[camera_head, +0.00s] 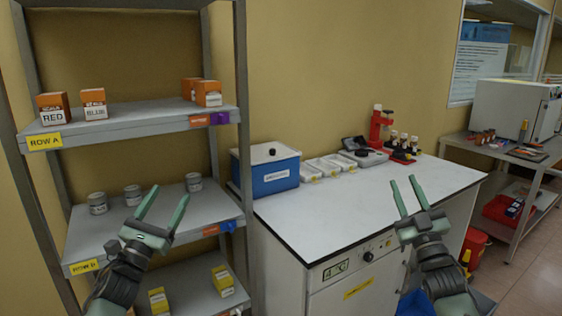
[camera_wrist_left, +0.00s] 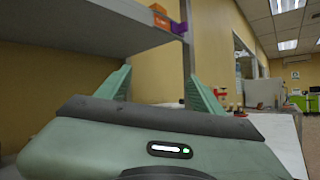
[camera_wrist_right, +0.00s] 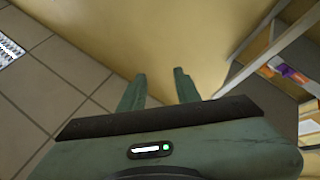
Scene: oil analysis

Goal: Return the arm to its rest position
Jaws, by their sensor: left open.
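My left gripper (camera_head: 163,207) is open and empty, raised in front of the shelf rack at the left of the head view. Its two green fingers stand wide apart in the left wrist view (camera_wrist_left: 160,88). My right gripper (camera_head: 409,194) is open and empty, in front of the right part of the white bench in the head view. In the right wrist view its fingers (camera_wrist_right: 159,90) stand apart with only wall and floor beyond them. Neither gripper visibly touches anything.
The shelf rack (camera_head: 130,123) holds orange-and-white boxes, grey tins and yellow boxes. The bench's front area is clear. A side table (camera_head: 480,148) stands at right.

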